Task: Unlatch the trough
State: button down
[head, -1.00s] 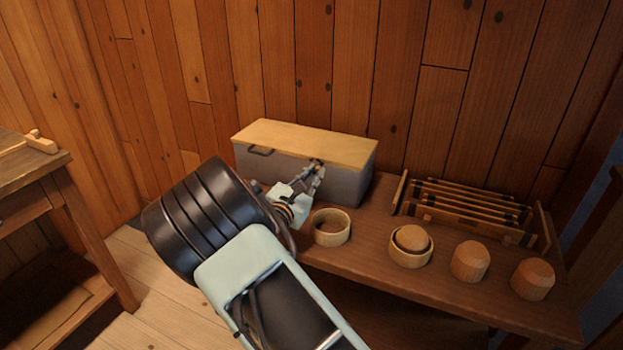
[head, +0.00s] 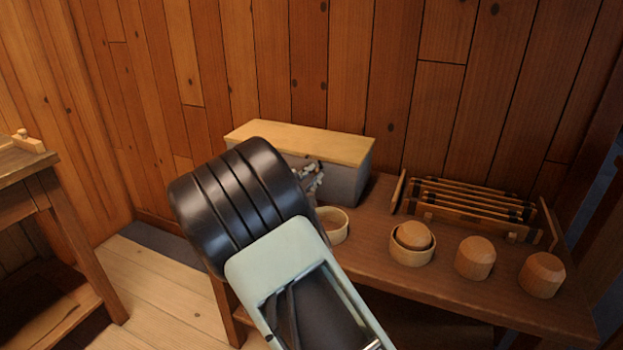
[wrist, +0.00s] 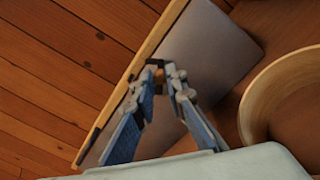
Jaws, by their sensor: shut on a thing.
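The trough (head: 351,184) is a grey box with a pale wooden lid (head: 310,142), standing against the wall at the back of the bench. The lid lies flat and closed on it. My gripper (head: 316,178) is at the trough's front face, partly hidden by my arm. In the wrist view my gripper (wrist: 161,72) has its fingertips together on a small brown latch (wrist: 154,64) at the lid's front edge. The fingertips cover most of the latch, so its exact position cannot be told. The grey front (wrist: 205,50) of the trough also shows there.
A round wooden ring (head: 333,226) stands just before the trough, close to my gripper. To the right are a cup with a domed piece (head: 412,236), two wooden blocks (head: 474,258) and a slatted rack (head: 470,205). Another table (head: 45,200) stands at the left.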

jog(key=c, duration=1.9)
grip_release()
jog(key=shift+c, duration=0.2)
jog(key=shift+s, duration=0.1)
jog(key=v, duration=1.1)
jog(key=shift+s+a, duration=0.15)
jog(key=shift+s, duration=0.25)
jog(key=shift+r, duration=0.1)
